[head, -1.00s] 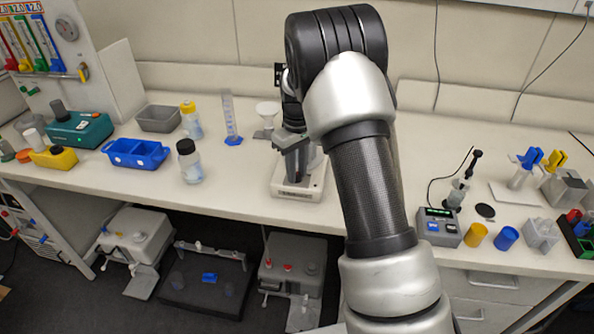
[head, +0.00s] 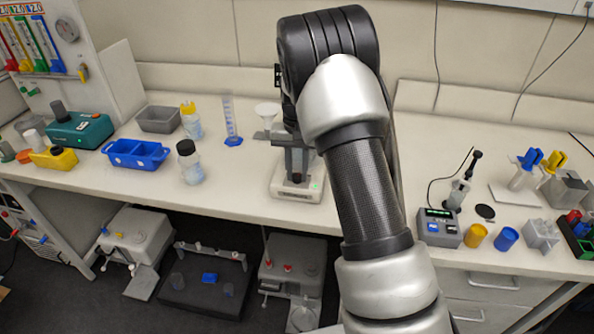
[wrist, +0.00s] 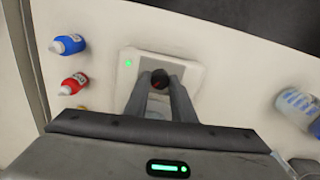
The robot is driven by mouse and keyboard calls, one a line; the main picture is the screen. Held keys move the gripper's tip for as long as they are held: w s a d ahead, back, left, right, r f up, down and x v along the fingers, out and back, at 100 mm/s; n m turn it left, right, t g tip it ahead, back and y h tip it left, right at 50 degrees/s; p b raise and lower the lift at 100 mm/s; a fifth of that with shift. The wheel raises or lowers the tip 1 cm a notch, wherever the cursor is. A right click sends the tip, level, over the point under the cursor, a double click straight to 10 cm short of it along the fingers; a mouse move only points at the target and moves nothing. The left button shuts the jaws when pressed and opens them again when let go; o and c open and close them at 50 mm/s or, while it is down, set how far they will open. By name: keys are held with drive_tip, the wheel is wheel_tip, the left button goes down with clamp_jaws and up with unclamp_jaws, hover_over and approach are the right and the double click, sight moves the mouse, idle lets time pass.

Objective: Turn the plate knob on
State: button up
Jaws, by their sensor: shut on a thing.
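A white hot-plate-like device stands on the bench below my arm in the head view (head: 285,194); the plate also shows in the wrist view (wrist: 190,75). My gripper (wrist: 159,85) points down and is shut on the knob. A green light glows on the plate beside the knob. In the head view my gripper (head: 296,172) reaches down onto the plate, and the knob is hidden there by the fingers.
A blue-based cylinder (head: 232,124) and a funnel on a stand (head: 267,112) are behind. A blue bottle (wrist: 68,44) and a red bottle (wrist: 74,83) show in the wrist view.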

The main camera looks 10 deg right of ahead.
sight(297, 175)
drive_tip(key=shift+r+m, duration=0.1)
drive_tip(key=shift+m, duration=0.4)
drive_tip(key=o, duration=1.1)
drive_tip(key=shift+c, duration=0.2)
wheel_tip(297, 175, up, 17)
drive_tip(key=shift+r, duration=0.2)
